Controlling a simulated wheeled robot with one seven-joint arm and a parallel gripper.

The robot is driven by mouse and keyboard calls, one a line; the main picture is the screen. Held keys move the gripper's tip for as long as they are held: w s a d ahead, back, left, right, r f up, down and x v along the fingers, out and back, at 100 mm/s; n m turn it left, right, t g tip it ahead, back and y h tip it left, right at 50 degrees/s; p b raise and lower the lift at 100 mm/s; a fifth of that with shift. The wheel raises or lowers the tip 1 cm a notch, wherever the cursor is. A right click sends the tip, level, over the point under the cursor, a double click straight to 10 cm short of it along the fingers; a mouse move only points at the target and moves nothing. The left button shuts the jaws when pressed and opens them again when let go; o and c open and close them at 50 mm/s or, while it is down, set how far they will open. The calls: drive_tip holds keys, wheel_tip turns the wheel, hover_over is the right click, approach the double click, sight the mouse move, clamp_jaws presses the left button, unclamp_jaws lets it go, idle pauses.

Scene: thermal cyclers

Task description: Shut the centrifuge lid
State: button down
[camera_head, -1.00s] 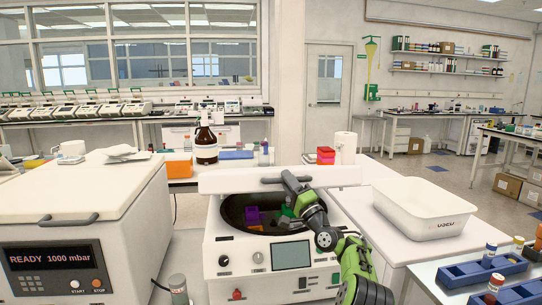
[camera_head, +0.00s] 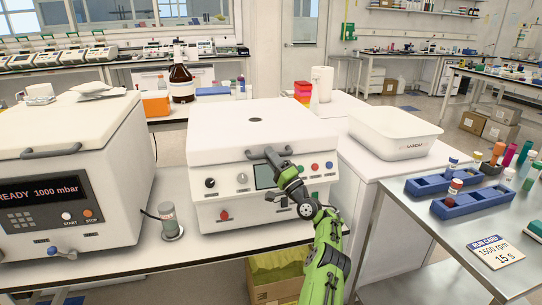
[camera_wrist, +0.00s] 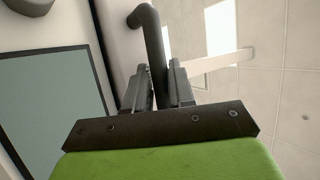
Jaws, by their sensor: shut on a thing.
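The centrifuge (camera_head: 213,212) is a white box with knobs and a screen on its front, on the bench in the middle of the head view. Its white lid (camera_head: 215,125) lies flat over the top, and the bowl is hidden. A dark bar handle (camera_head: 250,154) sits at the lid's front edge. My gripper (camera_head: 275,163) is at the right part of this handle, in front of the panel. In the wrist view my gripper (camera_wrist: 159,88) is shut on the dark handle (camera_wrist: 150,40), which stands between the two fingers.
A white vacuum unit (camera_head: 70,205) reading 1000 mbar stands at the left. A white tub (camera_head: 395,145) is at the right. Blue racks (camera_head: 472,203) and a run card (camera_head: 496,252) lie on the right-hand table.

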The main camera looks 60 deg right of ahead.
drive_tip(key=shift+w+f, duration=0.15)
drive_tip(key=shift+f, duration=0.2)
drive_tip(key=c, duration=1.1)
unclamp_jaws()
drive_tip(key=shift+d, duration=0.15)
drive_tip(key=shift+o, duration=0.2)
drive_tip(key=p+v, duration=0.2)
drive_tip(key=v, duration=1.3)
drive_tip(key=shift+s+a+p, duration=0.2)
drive_tip(key=shift+s+p, duration=0.15)
drive_tip(key=shift+p, duration=0.05)
drive_tip(key=shift+f, duration=0.1)
